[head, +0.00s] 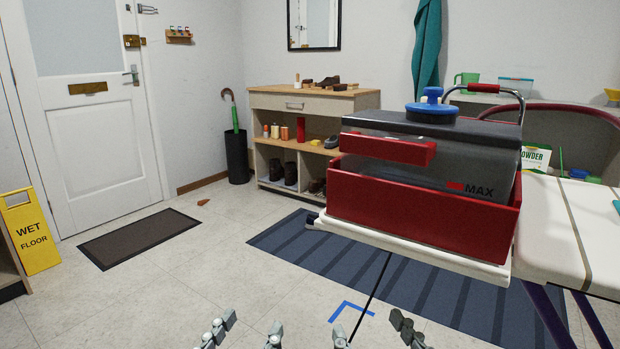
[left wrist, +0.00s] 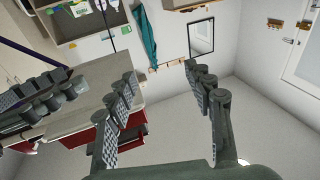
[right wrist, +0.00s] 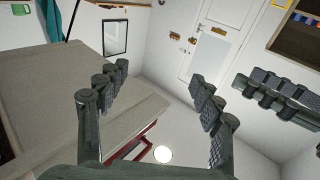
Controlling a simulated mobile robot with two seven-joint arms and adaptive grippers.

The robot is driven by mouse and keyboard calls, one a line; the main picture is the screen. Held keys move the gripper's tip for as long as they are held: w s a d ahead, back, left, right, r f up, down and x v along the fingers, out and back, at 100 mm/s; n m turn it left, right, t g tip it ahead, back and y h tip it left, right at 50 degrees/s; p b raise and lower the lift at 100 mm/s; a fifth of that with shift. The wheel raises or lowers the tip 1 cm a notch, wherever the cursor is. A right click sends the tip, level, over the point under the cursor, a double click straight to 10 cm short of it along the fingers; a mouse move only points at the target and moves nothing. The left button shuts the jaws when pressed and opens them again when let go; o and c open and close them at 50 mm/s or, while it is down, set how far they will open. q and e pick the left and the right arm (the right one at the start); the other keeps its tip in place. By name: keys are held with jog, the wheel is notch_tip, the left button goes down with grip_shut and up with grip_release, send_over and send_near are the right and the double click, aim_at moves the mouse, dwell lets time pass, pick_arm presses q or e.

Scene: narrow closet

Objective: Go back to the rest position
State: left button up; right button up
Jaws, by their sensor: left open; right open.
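My left gripper (head: 250,329) shows at the bottom edge of the head view, left of centre. Its fingers are apart with nothing between them; the same gap shows in the left wrist view (left wrist: 165,92). My right gripper (head: 370,330) is beside it, just right of centre at the bottom edge. Its fingers are also apart and empty, as the right wrist view (right wrist: 156,84) shows. The two grippers are close side by side, not touching in the head view. Most of both arms is out of the head view.
A red steam station with a clear tank (head: 430,175) stands on an ironing board (head: 560,225) at right, close ahead of my right gripper. A shoe cabinet (head: 290,102), umbrella stand (head: 236,160), doormat (head: 138,238) and wet-floor sign (head: 30,232) stand further off.

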pick_arm(q)
jog(key=s+a+f+g+y+p, duration=0.1)
jog(key=a+f+g+y+p, duration=0.2)
jog(key=f, duration=0.6)
jog(key=s+a+f+g+y+p, duration=0.1)
jog(key=a+f+g+p, duration=0.2)
jog(key=a+f+g, duration=0.45)
pick_arm(e)
jog(key=s+d+f+g+h, duration=0.15)
jog(key=d+f+g, duration=0.25)
jog(key=f, duration=0.5)
jog(key=d+f+g+h, duration=0.3)
jog(key=d+f+g, duration=0.15)
jog(key=f, duration=0.45)
pick_arm(q)
jog(key=s+a+f+n+g+y+p, duration=0.2)
jog(key=s+a+f+g+y+p, duration=0.1)
jog(key=s+a+f, duration=0.5)
notch_tip(320, 180, down, 4)
jog(key=s+g, duration=0.1)
jog(key=s, duration=0.1)
jog(key=shift+s, duration=0.4)
pick_arm(e)
jog(key=s+d+f+m+g+h, duration=0.2)
jog(key=s+d+f+g, duration=0.4)
jog(key=s+d+f, duration=0.4)
jog(key=shift+s+f+h, duration=0.15)
jog(key=shift+s+h, duration=0.4)
jog(key=shift+s, duration=0.1)
